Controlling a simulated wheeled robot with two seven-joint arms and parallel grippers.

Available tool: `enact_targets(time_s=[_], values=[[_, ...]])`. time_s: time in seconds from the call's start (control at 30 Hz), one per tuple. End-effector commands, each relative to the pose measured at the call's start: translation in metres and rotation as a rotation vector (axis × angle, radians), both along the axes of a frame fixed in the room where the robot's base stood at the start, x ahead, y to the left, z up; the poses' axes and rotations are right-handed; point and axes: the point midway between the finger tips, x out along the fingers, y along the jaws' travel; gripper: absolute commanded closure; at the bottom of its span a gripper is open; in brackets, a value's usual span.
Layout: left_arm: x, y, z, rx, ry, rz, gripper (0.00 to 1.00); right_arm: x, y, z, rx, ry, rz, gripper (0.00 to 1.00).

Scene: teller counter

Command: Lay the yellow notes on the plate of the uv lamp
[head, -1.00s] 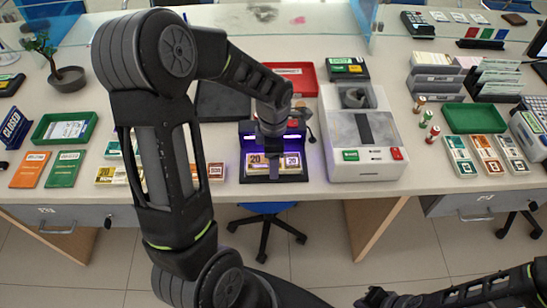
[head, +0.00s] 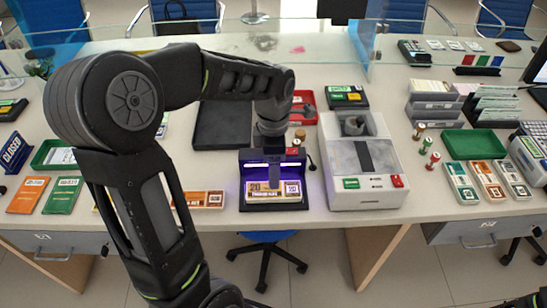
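The uv lamp (head: 245,201) stands near the counter's front edge and glows purple inside. A bundle of yellow notes (head: 290,190) marked 20 lies on the lamp's plate, under its hood. My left gripper (head: 273,184) comes down from above in front of the hood, its dark fingers over the middle of the bundle. They overlap the upper part of the notes, and the front face shows below them. Whether the fingers are parted or touch the notes is too small to tell. My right gripper is out of view; only a dark bit of my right arm shows at the bottom right.
A grey counting machine (head: 335,170) stands close to the lamp's right. An orange-brown note bundle (head: 200,199) lies to its left. A black tray (head: 222,125) and a red tray (head: 305,118) lie behind. My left arm hides part of the counter's left side.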

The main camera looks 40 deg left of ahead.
Motion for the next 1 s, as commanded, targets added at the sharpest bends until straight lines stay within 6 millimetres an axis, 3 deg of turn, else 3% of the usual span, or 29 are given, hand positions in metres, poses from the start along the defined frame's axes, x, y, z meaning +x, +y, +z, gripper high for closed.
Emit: enact_targets(time_s=[0.1, 0.23, 1.0], values=[[0.001, 0.000, 0.018, 0.000, -0.003, -0.001, 0.24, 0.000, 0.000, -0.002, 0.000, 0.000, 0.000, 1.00], [0.000, 0.000, 0.028, -0.001, -0.001, -0.001, 0.24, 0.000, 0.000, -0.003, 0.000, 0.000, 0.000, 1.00], [0.000, 0.000, 0.030, -0.001, 0.001, 0.000, 0.24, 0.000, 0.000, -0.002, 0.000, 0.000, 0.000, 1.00]])
